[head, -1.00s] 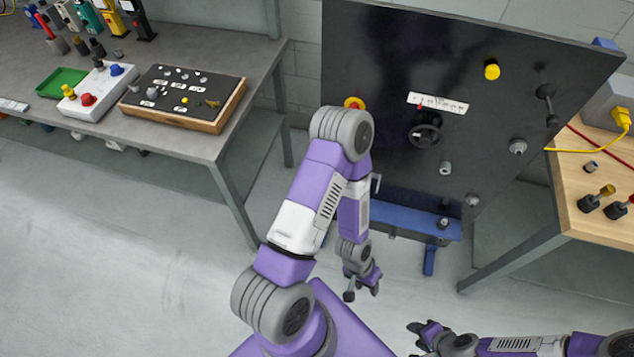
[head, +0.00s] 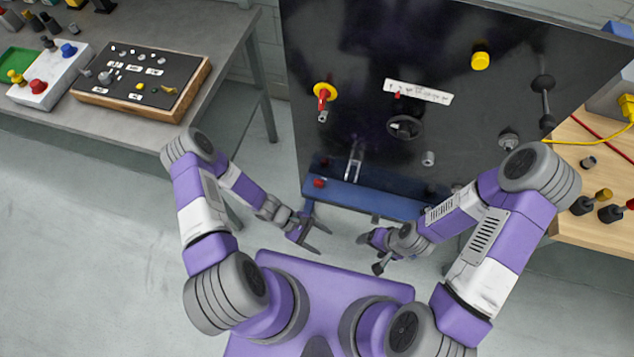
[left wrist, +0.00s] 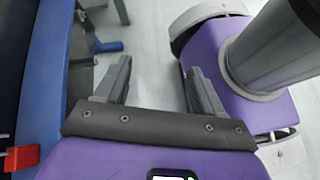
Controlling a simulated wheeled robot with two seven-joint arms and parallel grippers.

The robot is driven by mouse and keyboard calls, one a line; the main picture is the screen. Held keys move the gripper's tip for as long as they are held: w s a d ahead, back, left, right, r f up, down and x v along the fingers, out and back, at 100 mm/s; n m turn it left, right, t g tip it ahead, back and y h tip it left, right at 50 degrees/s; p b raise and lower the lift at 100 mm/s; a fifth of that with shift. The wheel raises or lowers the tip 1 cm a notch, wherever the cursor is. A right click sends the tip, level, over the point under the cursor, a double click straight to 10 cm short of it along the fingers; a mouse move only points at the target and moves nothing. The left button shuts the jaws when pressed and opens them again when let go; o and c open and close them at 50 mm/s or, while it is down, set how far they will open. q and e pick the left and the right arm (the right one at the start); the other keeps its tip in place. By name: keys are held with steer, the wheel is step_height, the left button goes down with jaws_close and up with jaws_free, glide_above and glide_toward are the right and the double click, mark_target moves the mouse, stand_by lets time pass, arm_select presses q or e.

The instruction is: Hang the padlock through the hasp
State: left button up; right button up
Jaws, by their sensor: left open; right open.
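A small red body, likely the padlock (head: 319,183), lies at the left end of the blue ledge (head: 385,202) below the black panel. A red block on the blue edge also shows in the left wrist view (left wrist: 25,157). A yellow disc with a red handle (head: 323,92) is on the panel's left side, with a small grey fitting (head: 323,116) below it. A grey metal bracket (head: 354,160) stands out lower down. I cannot tell which is the hasp. My left gripper (head: 322,228) is open and empty, in front of and below the ledge. My right gripper (head: 369,254) is open, to its right.
The black panel (head: 455,115) carries a handwheel (head: 405,127), a yellow knob (head: 480,61) and other fittings. A grey bench (head: 135,123) stands left, a wooden bench (head: 603,228) right. The floor between the left bench and my base is clear.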

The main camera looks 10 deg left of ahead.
arm_select(q)
steer(key=w+a+f+n+t+h, duration=0.2)
steer(key=w+n+t+h, duration=0.1)
steer(key=w+n+t, duration=0.45)
steer(key=n+t+y+b, duration=0.1)
steer(key=n+t+y, duration=0.3)
steer(key=n+t, duration=0.45)
glide_toward(321, 182)
steer(key=w+m, duration=0.1)
steer(key=w, duration=0.1)
steer(key=b+x, duration=0.1)
steer(key=x, duration=0.4)
steer(key=shift+w+r+b, duration=0.1)
steer(key=shift+b, duration=0.3)
steer(key=shift+w+d, duration=0.3)
steer(key=shift+w, duration=0.1)
steer(key=shift+r, duration=0.1)
steer(key=c, duration=1.1)
